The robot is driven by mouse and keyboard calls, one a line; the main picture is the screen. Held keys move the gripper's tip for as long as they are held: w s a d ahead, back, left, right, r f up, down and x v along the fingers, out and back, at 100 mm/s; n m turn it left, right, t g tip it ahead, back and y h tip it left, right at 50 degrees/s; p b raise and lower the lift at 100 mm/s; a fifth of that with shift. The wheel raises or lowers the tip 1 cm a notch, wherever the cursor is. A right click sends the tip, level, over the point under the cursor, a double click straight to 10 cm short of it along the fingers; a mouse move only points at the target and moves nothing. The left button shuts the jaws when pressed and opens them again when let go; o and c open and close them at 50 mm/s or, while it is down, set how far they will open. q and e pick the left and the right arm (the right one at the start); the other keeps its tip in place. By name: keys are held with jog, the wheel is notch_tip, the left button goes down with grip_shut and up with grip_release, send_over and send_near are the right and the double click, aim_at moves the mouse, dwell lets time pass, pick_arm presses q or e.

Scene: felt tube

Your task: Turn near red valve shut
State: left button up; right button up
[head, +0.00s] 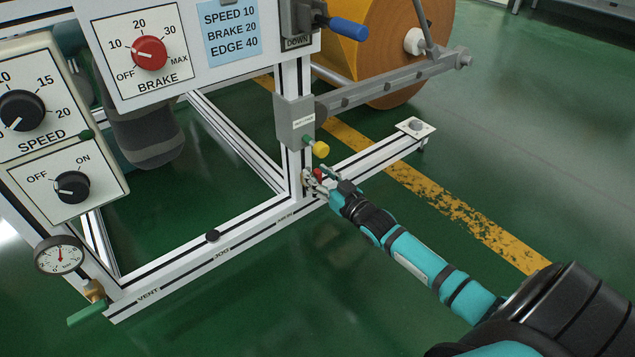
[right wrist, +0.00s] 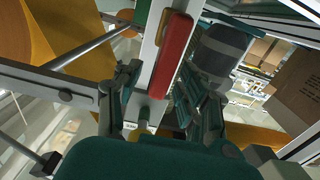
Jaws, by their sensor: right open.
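The red valve handle (head: 318,174) is a small red piece low on the white upright post, mostly hidden by my right gripper in the head view. In the right wrist view the red handle (right wrist: 172,55) is a long bar running lengthwise along the white post. My right gripper (head: 317,182) is at the valve, reaching in from the lower right. In the right wrist view its fingers (right wrist: 170,92) are apart, with the red handle showing between and beyond them. I cannot tell whether either finger touches it. My left gripper is not in view.
A grey box (head: 295,124) with a yellow knob (head: 320,149) sits just above the valve. A white frame rail (head: 190,255) runs left to a green lever (head: 86,313) and a gauge (head: 60,255). An orange roll (head: 385,50) stands behind. The green floor at right is open.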

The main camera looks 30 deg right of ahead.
jog(key=shift+w, duration=0.25)
grip_shut()
jog(key=shift+a, duration=0.1)
